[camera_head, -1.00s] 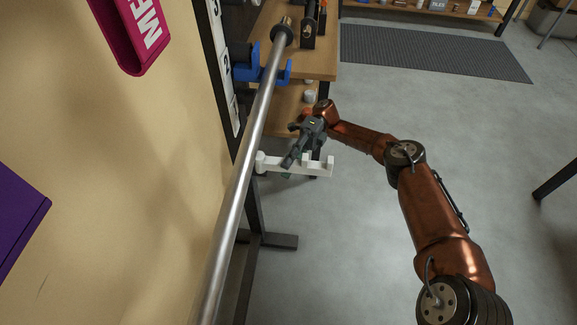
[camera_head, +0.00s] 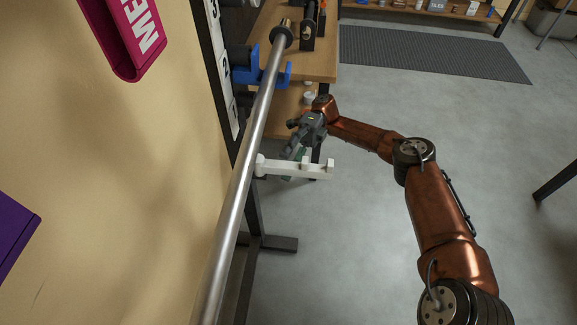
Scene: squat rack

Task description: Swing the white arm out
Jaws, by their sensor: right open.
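The white arm (camera_head: 318,171) sticks out to the right from beside the steel bar, near the dark rack post (camera_head: 252,210). It has a short upright peg near its free end. My right gripper (camera_head: 293,160) is open at the far side of the white arm, with its fingers pointing down and left towards it. A finger shows just behind the arm's middle. I cannot tell whether it touches. My left gripper is not in view.
A wooden bench (camera_head: 318,50) stands behind. A dark mat (camera_head: 430,52) lies on the floor. The grey floor right of the arm is clear.

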